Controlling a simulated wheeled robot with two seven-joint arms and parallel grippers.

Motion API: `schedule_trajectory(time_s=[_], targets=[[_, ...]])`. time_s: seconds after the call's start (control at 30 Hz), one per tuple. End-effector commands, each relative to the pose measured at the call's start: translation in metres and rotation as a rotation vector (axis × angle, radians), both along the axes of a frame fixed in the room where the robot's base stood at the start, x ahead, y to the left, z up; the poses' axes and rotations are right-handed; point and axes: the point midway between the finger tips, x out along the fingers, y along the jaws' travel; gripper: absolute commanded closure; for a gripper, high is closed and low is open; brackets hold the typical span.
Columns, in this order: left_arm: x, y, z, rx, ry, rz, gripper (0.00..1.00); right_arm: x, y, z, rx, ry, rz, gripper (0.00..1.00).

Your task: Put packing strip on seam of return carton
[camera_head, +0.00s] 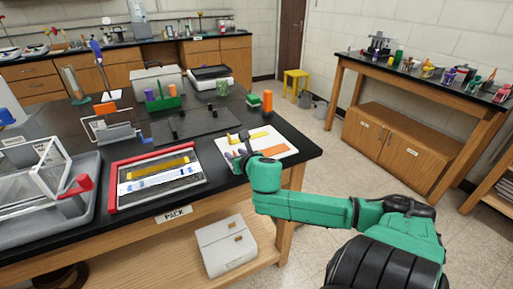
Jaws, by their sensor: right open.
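My right gripper (237,158) is open above the left part of a white board (284,150) near the table's front right corner. The board carries a yellow strip (258,136) and an orange strip or pad (273,150). My gripper and wrist cover part of the board. A red-framed tray (114,187) to the left holds a yellow-brown strip, a white-blue strip and a dark strip. A white box (225,246) with small brown patches stands on the shelf below; it may be the return carton, but I cannot tell. I cannot make out its seam. My left gripper is not in view.
The black table (230,110) has a "PACK" label (174,214) on its front edge. A dark mat (193,124), green rack (163,101) and orange cylinder (267,100) stand behind. A grey tray (80,218) fills the left. Floor on the right is mostly clear.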

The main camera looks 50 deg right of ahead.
Motion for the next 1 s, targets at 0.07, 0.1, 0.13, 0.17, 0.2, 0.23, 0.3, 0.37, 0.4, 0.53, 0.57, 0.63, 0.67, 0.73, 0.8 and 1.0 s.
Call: schedule_trajectory(time_s=[0.07,0.1,0.13,0.17,0.2,0.23,0.3,0.37,0.4,0.53,0.57,0.63,0.67,0.73,0.8,1.0], targets=[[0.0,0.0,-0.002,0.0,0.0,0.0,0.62,0.01,-0.004,-0.004,0.003,-0.004,-0.004,0.57],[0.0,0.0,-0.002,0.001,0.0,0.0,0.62,0.014,-0.005,-0.005,0.002,-0.004,-0.002,0.57],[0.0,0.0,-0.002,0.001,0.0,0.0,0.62,0.016,-0.006,-0.006,0.001,-0.002,-0.002,0.57],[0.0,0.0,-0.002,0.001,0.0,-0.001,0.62,0.017,-0.006,-0.007,0.0,-0.002,0.0,0.57],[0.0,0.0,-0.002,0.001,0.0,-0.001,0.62,0.019,-0.006,-0.008,0.001,-0.001,0.001,0.57],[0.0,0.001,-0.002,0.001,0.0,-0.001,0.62,0.019,-0.006,-0.008,0.0,-0.001,0.001,0.57],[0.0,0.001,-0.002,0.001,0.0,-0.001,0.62,0.019,-0.006,-0.008,0.0,0.0,0.001,0.57],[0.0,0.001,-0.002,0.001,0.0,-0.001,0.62,0.019,-0.006,-0.008,0.0,0.0,0.001,0.57],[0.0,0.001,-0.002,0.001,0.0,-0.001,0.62,0.019,-0.006,-0.008,0.0,0.0,0.001,0.57],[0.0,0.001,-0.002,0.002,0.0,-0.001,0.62,0.019,-0.006,-0.008,0.0,0.0,0.001,1.0],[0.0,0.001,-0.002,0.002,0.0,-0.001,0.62,0.018,-0.006,-0.008,0.0,0.0,0.001,1.0],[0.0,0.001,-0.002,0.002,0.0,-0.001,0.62,0.018,-0.006,-0.008,0.0,0.0,0.001,1.0],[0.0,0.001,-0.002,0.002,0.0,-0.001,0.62,0.018,-0.006,-0.008,-0.001,0.0,0.001,1.0],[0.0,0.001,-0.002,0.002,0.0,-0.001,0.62,0.018,-0.006,-0.008,-0.001,0.0,0.001,1.0],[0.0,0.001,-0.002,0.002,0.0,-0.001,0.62,0.018,-0.006,-0.009,-0.001,0.0,0.001,1.0],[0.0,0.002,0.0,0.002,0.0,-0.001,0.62,0.018,-0.006,0.001,-0.002,0.0,0.001,1.0]])
